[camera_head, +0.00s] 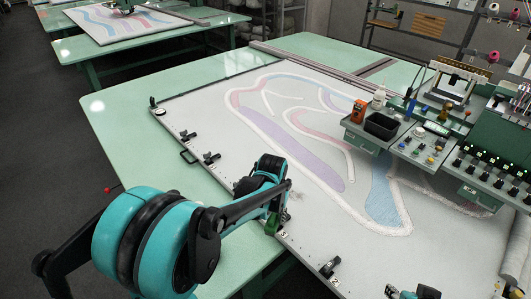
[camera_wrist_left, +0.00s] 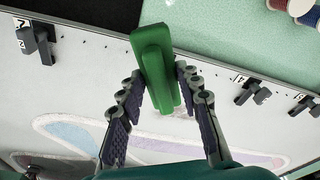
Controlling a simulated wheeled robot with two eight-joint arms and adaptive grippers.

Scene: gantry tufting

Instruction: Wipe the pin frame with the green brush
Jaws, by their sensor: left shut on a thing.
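The green brush (camera_wrist_left: 152,50) is between the two fingers of my left gripper (camera_wrist_left: 160,78) in the left wrist view. The gripper is shut on it. In the head view my left gripper (camera_head: 268,190) is over the near left edge of the pin frame (camera_head: 215,135), and only a dark green bit of the brush (camera_head: 271,224) shows below it. The frame holds a pale cloth with a tufted pattern, and black numbered clamps line its edge. Small dark pins dot its rim (camera_wrist_left: 90,42) in the left wrist view. Teal and black parts of my right gripper (camera_head: 413,292) show at the bottom edge, cut off.
A green control console (camera_head: 470,160) with knobs, a black bin (camera_head: 381,126) and an orange item (camera_head: 358,111) stands over the right of the cloth. Clamps (camera_head: 211,158) stick up along the frame edge. The green table (camera_head: 130,125) is bare at left. Spools (camera_wrist_left: 305,10) lie at top right in the wrist view.

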